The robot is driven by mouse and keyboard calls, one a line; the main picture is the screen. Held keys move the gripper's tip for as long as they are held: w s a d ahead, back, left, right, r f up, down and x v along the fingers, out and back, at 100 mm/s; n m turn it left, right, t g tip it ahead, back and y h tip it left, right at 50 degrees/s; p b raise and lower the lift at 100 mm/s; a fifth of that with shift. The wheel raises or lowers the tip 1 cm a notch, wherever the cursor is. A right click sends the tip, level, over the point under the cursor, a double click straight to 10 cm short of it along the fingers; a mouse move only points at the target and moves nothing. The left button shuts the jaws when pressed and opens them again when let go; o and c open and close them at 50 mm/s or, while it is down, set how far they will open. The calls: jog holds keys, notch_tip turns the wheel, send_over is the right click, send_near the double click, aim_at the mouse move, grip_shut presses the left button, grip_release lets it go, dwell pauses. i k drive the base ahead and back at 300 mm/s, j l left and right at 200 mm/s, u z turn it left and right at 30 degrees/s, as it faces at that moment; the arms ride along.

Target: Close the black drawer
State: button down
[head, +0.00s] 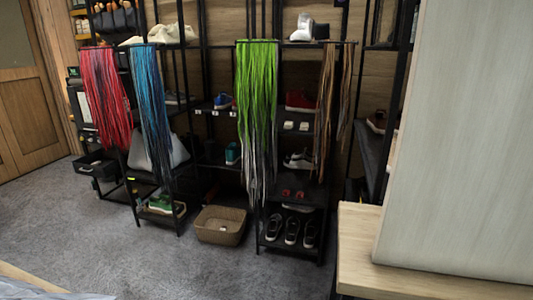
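A black drawer (97,166) shows low at the left, near the foot of the black shelving and below the red laces. It looks pulled out, with its open top and dark inside partly visible. It is small in the picture, so how far it stands out is hard to judge. My gripper is not in view.
Black shelves with shoes and hanging red (104,95), blue (150,100) and green laces (257,110) line the wall. A woven basket (220,225) stands on the floor. A wooden counter (440,265) and pale panel block the right. Grey floor (120,245) is clear toward the drawer.

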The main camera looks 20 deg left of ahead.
aim_at(111, 165)
jog(key=k+j, duration=0.15)
jog(key=k, duration=0.8)
jog(key=k+j, duration=0.15)
jog(key=k, duration=0.8)
jog(key=k+j, duration=0.15)
jog(key=k, duration=0.75)
jog(key=k+j, duration=0.15)
jog(key=j, duration=0.2)
jog(key=k+j, duration=0.15)
jog(key=j, duration=0.2)
jog(key=k+j, duration=0.15)
jog(key=j, duration=0.2)
jog(key=k+j, duration=0.1)
jog(key=j, duration=2.3)
jog(key=i+j, duration=0.1)
jog(key=j, duration=7.4)
jog(key=i+j, duration=0.65)
jog(key=i+j+z, duration=0.05)
